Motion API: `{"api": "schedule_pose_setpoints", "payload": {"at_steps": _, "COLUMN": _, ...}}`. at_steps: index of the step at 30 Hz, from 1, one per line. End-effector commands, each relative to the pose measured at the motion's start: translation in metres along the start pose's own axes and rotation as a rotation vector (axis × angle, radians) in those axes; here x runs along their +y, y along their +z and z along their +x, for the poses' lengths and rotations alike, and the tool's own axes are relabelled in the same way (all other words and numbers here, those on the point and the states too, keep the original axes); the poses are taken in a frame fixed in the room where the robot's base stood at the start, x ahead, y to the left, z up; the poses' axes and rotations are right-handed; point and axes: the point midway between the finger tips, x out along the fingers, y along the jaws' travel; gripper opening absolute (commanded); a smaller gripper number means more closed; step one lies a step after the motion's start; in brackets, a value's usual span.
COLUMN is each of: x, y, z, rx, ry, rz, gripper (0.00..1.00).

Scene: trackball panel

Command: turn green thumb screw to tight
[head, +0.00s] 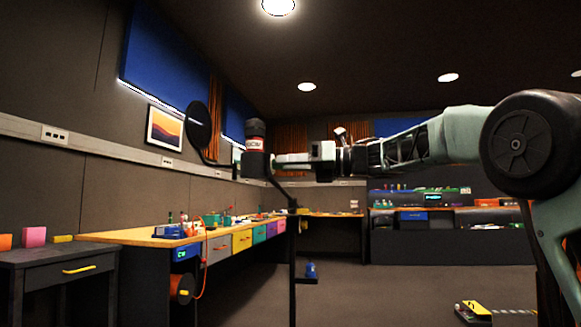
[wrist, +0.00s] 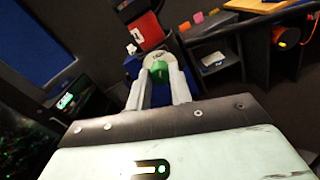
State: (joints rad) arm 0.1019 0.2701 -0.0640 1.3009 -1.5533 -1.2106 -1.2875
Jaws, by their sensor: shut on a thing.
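The green thumb screw (wrist: 158,71) shows in the wrist view between the two fingers of my gripper (wrist: 160,82). The fingers are shut on it, one on each side. A pale round plate (wrist: 154,57) lies right behind the screw, with marks too small to read. In the head view my gripper (head: 284,159) reaches left to a dark fixture with a black and red cylinder (head: 255,143) on top. The screw cannot be made out in the head view, and its turn angle cannot be told.
A dark post (head: 292,250) stands below the fixture, and a black disc (head: 197,127) stands to its left. A long wooden bench (head: 140,237) with coloured drawers runs along the left wall. Open floor (head: 400,282) lies at the centre right.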

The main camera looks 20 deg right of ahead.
Motion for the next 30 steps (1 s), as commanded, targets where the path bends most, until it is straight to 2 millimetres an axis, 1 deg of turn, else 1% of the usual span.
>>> {"api": "schedule_pose_setpoints", "payload": {"at_steps": 7, "x": -0.001, "y": -0.002, "z": 0.0, "rx": 0.004, "ry": 0.001, "rz": 0.001, "gripper": 0.0}}
{"api": "schedule_pose_setpoints", "payload": {"at_steps": 8, "x": -0.001, "y": -0.002, "z": 0.0, "rx": 0.004, "ry": 0.001, "rz": 0.001, "gripper": 0.27}}
{"api": "schedule_pose_setpoints", "payload": {"at_steps": 9, "x": -0.001, "y": -0.002, "z": 0.0, "rx": 0.004, "ry": 0.0, "rz": 0.002, "gripper": 0.38}}
{"api": "schedule_pose_setpoints", "payload": {"at_steps": 10, "x": -0.001, "y": -0.002, "z": 0.0, "rx": 0.004, "ry": 0.0, "rz": 0.002, "gripper": 0.43}}
{"api": "schedule_pose_setpoints", "payload": {"at_steps": 19, "x": 0.0, "y": 0.0, "z": -0.001, "rx": 0.001, "ry": 0.0, "rz": 0.001, "gripper": 0.43}}
{"api": "schedule_pose_setpoints", "payload": {"at_steps": 22, "x": 0.0, "y": 0.0, "z": -0.008, "rx": 0.001, "ry": -0.001, "rz": 0.001, "gripper": 0.43}}
{"api": "schedule_pose_setpoints", "payload": {"at_steps": 26, "x": -0.001, "y": 0.001, "z": -0.029, "rx": 0.001, "ry": -0.004, "rz": 0.002, "gripper": 0.43}}
{"api": "schedule_pose_setpoints", "payload": {"at_steps": 30, "x": 0.0, "y": 0.001, "z": -0.061, "rx": 0.001, "ry": -0.004, "rz": 0.001, "gripper": 0.43}}
